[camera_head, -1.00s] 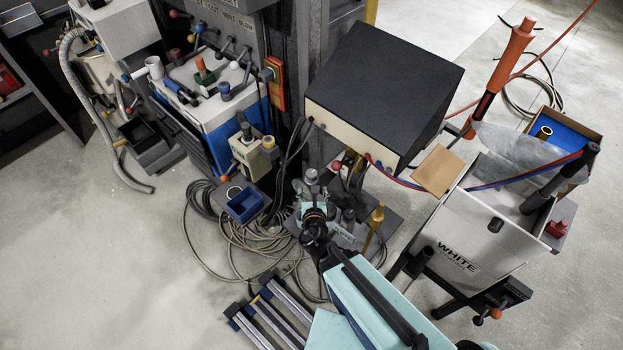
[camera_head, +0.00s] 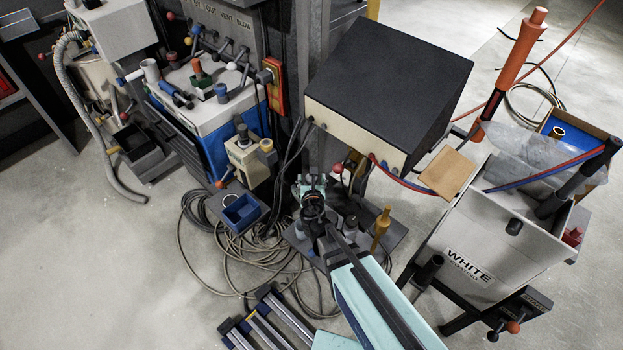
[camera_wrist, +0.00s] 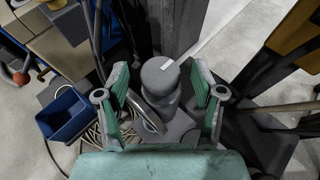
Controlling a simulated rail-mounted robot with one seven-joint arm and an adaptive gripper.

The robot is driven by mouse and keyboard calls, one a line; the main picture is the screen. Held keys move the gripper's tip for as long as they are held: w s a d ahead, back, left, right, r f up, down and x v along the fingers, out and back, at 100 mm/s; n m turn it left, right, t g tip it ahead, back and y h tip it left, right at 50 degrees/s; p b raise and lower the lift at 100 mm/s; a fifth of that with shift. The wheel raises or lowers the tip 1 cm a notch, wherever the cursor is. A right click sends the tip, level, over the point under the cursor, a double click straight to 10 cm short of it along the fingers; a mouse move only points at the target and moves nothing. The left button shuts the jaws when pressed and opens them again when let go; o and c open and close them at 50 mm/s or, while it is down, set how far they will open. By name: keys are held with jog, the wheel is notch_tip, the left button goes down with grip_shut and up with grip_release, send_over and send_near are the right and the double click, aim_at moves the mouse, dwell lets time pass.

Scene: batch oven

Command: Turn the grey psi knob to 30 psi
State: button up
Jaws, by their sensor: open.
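The grey psi knob (camera_wrist: 160,76) shows in the wrist view as a round cap with a short white mark on top, above a wider grey base. My gripper (camera_wrist: 159,84) is open, with one green finger to the left of the knob and one to the right. A gap shows on both sides of the cap, and I see no contact. In the head view my gripper (camera_head: 311,186) is over the low grey stand in front of the black-topped box, and it largely hides the knob. No psi scale or number can be read.
A dark post (camera_wrist: 178,28) rises just behind the knob. A blue bin (camera_wrist: 66,116) and coiled cables (camera_head: 232,238) lie to the left. The black-topped box (camera_head: 390,75) overhangs behind, and a yellow-handled tool (camera_head: 381,225) stands to the right. Floor at the left is clear.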

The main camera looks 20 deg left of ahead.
jog(key=shift+x, duration=0.85)
jog(key=c, duration=1.2)
jog(key=shift+o, duration=0.2)
